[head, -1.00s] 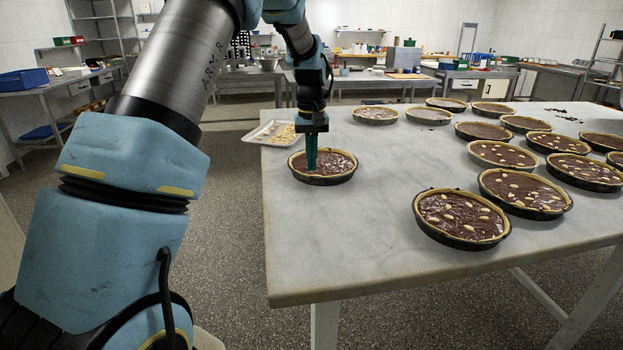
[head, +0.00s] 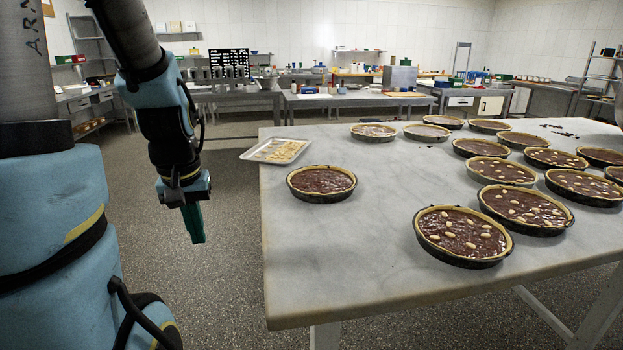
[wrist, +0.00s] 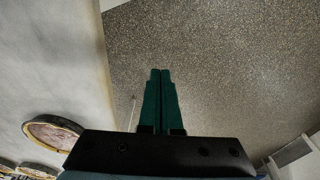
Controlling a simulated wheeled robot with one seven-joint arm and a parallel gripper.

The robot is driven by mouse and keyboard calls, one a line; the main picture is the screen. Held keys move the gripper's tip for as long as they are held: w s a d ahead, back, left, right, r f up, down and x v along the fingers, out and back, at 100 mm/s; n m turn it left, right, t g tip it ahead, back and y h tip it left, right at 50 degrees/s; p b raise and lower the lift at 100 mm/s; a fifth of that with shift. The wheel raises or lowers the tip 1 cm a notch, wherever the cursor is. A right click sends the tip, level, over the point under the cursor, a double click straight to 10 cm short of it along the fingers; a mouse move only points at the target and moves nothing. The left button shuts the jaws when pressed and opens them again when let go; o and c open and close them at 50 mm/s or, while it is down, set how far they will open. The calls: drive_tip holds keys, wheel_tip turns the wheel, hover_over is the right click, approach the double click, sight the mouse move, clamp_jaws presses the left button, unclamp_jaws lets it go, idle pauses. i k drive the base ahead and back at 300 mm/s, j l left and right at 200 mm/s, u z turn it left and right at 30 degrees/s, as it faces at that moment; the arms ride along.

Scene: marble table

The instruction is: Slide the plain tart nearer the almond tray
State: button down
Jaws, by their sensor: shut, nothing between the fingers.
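The plain tart (head: 322,182), chocolate-filled in a dark pan with no almonds on top, sits near the left edge of the marble table. The almond tray (head: 275,150), a shallow metal tray with pale almonds, lies just behind and left of it at the table's left edge, a small gap apart. My gripper (head: 196,238) hangs left of the table over the floor, clear of both. Its green fingers are shut and empty. In the wrist view my gripper (wrist: 160,75) points over the floor, and a tart (wrist: 57,133) shows partly at lower left.
The marble table (head: 340,265) is bare in front of the plain tart. Almond-topped tarts, such as the near one (head: 463,236), and other tarts fill its right and back. Benches (head: 345,100) stand far behind.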

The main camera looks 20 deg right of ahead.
sight(313, 184)
drive_tip(key=i+j, duration=0.15)
drive_tip(key=i, duration=0.3)
drive_tip(key=i+j, duration=0.15)
drive_tip(key=i, duration=0.35)
drive_tip(key=i+j, duration=0.15)
drive_tip(key=i, duration=0.3)
drive_tip(key=i+z, duration=0.2)
drive_tip(key=z, duration=0.2)
drive_tip(key=i+j+z, duration=0.15)
drive_tip(key=z, duration=0.25)
drive_tip(key=i+j+z, duration=0.1)
drive_tip(key=z, duration=0.3)
drive_tip(key=j, duration=0.1)
